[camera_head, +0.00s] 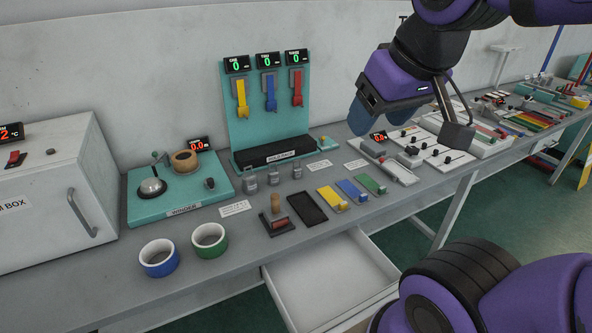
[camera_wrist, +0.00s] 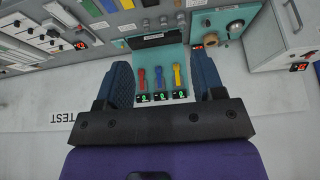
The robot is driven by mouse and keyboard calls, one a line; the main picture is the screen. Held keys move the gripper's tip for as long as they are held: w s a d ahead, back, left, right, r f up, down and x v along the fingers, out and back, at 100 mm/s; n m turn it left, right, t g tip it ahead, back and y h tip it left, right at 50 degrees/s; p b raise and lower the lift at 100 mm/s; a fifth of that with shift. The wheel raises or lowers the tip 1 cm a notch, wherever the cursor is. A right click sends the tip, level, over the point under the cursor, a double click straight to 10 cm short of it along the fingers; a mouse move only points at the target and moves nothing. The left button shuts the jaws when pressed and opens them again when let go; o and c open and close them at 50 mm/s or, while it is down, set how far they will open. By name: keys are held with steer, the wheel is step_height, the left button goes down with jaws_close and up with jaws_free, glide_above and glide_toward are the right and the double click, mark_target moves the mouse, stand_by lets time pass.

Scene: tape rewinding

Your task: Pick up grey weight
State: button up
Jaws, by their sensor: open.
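Several small grey weights stand upright in a row on the table, in front of the teal hook board. In the head view I see a left weight (camera_head: 250,184), a middle weight (camera_head: 274,176) and a right weight (camera_head: 297,171). My gripper (camera_head: 362,113) is above the table, to the right of the board and well apart from the weights. In the wrist view my gripper (camera_wrist: 162,84) has its two blue fingers spread with nothing between them. The weights look tiny near the top centre of that view.
The teal hook board (camera_head: 242,128) holds yellow, blue and red hanging scales. A winder (camera_head: 180,193) and a white box (camera_head: 50,190) stand left. A stamp (camera_head: 277,215) stands before the weights. An open drawer (camera_head: 330,280) juts out.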

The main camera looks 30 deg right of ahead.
mark_target(297, 168)
steer(key=w+d+f+m+g+y, duration=0.25)
steer(key=w+f+m, duration=0.3)
steer(key=w, duration=0.75)
steer(key=w+d+f+m+g+y, duration=0.1)
steer(key=w+f+m+y, duration=0.4)
steer(key=w, duration=0.9)
steer(key=w+d+f+m+t+y, duration=0.1)
steer(key=w+d+f+m, duration=0.3)
steer(key=f, duration=0.5)
steer(key=w+d+f+m+t+y, duration=0.1)
steer(key=w+d+f+m+t, duration=0.2)
steer(key=f, duration=0.6)
steer(key=w+d+f+m+t+y, duration=0.1)
steer(key=w+d+f+m+t, duration=0.1)
steer(key=w+d+f+m, duration=0.5)
steer(key=shift+w+d+f+m+y, duration=0.1)
steer(key=shift+d+f+m+y, duration=0.2)
steer(key=shift+d+f, duration=0.85)
steer(key=x, duration=0.5)
steer(key=shift+w+a+f, duration=0.15)
steer(key=shift+a+f, duration=0.1)
steer(key=shift+s+x, duration=0.15)
steer(key=shift+x, duration=1.15)
steer(key=shift+s+x, duration=0.15)
steer(key=shift+x, duration=1.15)
steer(key=shift+a+f, duration=0.15)
steer(key=shift+c, duration=0.3)
jaws_close()
